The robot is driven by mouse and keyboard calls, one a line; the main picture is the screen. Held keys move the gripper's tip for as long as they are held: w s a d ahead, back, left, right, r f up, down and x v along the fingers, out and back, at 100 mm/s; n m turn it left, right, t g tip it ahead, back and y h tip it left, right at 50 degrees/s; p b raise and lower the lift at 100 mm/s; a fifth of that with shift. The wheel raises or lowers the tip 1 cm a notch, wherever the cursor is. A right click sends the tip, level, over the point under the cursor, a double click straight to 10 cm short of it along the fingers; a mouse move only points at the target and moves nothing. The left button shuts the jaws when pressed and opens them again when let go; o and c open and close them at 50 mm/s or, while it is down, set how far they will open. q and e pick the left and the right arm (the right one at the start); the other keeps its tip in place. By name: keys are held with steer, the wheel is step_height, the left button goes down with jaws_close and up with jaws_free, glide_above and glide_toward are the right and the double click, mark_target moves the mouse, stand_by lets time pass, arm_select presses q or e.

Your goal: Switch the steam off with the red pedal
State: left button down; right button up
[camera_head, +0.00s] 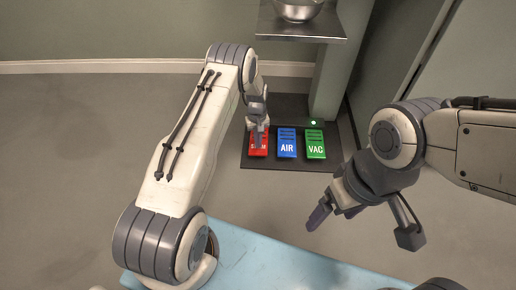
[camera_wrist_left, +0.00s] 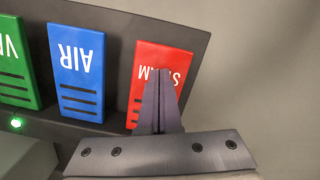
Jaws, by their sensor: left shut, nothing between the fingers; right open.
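The red pedal (camera_head: 257,151) is the leftmost of three pedals on a dark floor plate. It fills the middle right of the left wrist view (camera_wrist_left: 157,58), where its white lettering is partly covered by my fingers. My left gripper (camera_head: 259,136) is shut and empty, pointing down over the red pedal. In the left wrist view its closed fingertips (camera_wrist_left: 163,75) overlap the pedal's face; I cannot tell whether they touch it.
The blue AIR pedal (camera_head: 287,144) and green VAC pedal (camera_head: 315,145) stand just right of the red one. A green light (camera_head: 313,123) glows behind the VAC pedal. A post (camera_head: 327,85) and a shelf with a metal bowl (camera_head: 298,9) rise behind. A light blue surface (camera_head: 290,262) lies in front.

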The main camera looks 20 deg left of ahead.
arm_select(q)
steer(key=shift+f+b, duration=0.65)
steer(key=shift+f, duration=0.5)
steer(key=shift+a, duration=0.1)
steer(key=shift+w+a+r+b, duration=0.1)
steer(key=shift+w+a+b, duration=0.2)
steer(key=shift+w+b, duration=0.15)
steer(key=shift+w+a+r+b, duration=0.1)
steer(key=shift+w+a+b, duration=0.2)
steer(key=shift+w, duration=0.2)
steer(key=shift+w+a+r, duration=0.15)
steer(key=shift+w+r, duration=0.05)
steer(key=shift+w, duration=0.1)
steer(key=shift+r, duration=0.15)
step_height(320, 180, up, 10)
steer(key=p, duration=0.7)
steer(key=shift+w+a+r, duration=0.25)
steer(key=shift+w+a, duration=0.05)
steer(key=shift+w, duration=0.1)
